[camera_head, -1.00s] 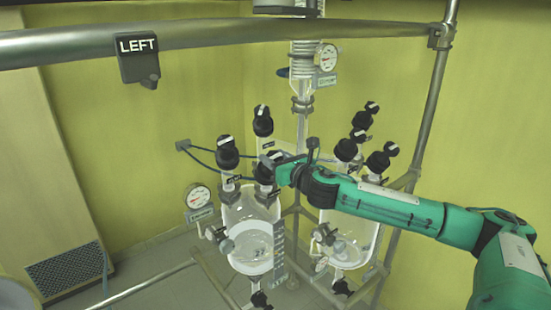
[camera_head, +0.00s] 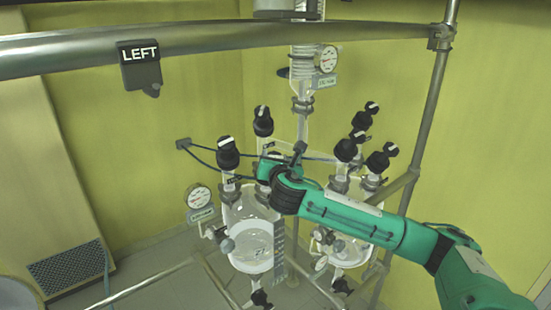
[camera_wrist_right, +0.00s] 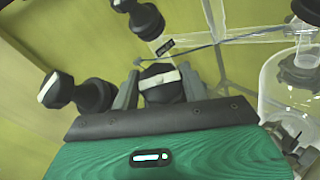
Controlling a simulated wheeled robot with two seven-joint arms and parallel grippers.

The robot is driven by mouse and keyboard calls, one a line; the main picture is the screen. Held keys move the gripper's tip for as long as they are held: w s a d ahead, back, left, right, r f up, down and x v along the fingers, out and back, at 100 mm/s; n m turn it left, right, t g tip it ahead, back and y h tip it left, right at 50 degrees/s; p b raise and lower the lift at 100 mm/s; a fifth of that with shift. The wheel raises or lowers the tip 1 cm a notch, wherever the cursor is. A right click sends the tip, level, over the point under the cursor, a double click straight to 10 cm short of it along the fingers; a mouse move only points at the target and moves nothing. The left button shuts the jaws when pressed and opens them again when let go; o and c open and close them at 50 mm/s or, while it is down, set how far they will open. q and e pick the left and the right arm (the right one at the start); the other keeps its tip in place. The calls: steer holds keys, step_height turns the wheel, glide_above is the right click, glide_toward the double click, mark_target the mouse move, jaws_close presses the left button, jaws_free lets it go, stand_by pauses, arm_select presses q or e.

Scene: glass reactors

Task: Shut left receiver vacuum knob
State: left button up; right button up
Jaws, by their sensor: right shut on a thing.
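The left receiver (camera_head: 240,212) is a glass vessel with several black knobs on its top. One knob (camera_head: 228,152) stands at its left and another (camera_head: 263,122) stands at the back; both are free of my gripper. My right gripper (camera_head: 267,168) is at the front right knob, and the wrist hides that knob in the head view. In the right wrist view, my right gripper (camera_wrist_right: 161,82) is shut on a black knob (camera_wrist_right: 162,90) with a white bar across its top, one finger on each side. I cannot read its label. My left gripper is not in view.
A second glass receiver (camera_head: 350,238) with several black knobs (camera_head: 382,158) stands to the right, under my right forearm. A gauge (camera_head: 198,196) is left of the left receiver. A metal rail (camera_head: 220,36) with a LEFT sign (camera_head: 140,58) crosses above.

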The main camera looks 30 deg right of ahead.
steer(key=m+g+h, duration=0.1)
steer(key=m+g, duration=0.1)
steer(key=m+g+h, duration=0.2)
steer(key=m, duration=0.1)
steer(key=shift+a+m+h, duration=0.1)
steer(key=shift+m+h, duration=0.2)
steer(key=m+g+h, duration=0.1)
steer(key=m+g, duration=0.3)
steer(key=shift+w, duration=0.1)
steer(key=m+g, duration=0.3)
steer(key=shift+a, duration=0.1)
steer(key=m+g+y, duration=0.1)
steer(key=m+g, duration=0.3)
steer(key=shift+w+y, duration=0.1)
steer(key=shift+y, duration=0.3)
steer(key=m+g+y, duration=0.2)
steer(key=m+g, duration=0.1)
steer(key=shift+r, duration=0.1)
steer(key=m+g+y, duration=0.2)
steer(key=m+y, duration=0.1)
steer(key=shift+d+m+g+y, duration=0.15)
steer(key=shift+m+g+y, duration=0.1)
steer(key=shift+m+y, duration=0.6)
steer(key=shift+d+m+g+y, duration=0.1)
steer(key=shift+m+g+y, duration=0.15)
steer(key=shift+m+y, duration=1)
steer(key=shift+y, duration=0.4)
steer(key=shift+m+y, duration=0.3)
steer(key=shift+y, duration=0.1)
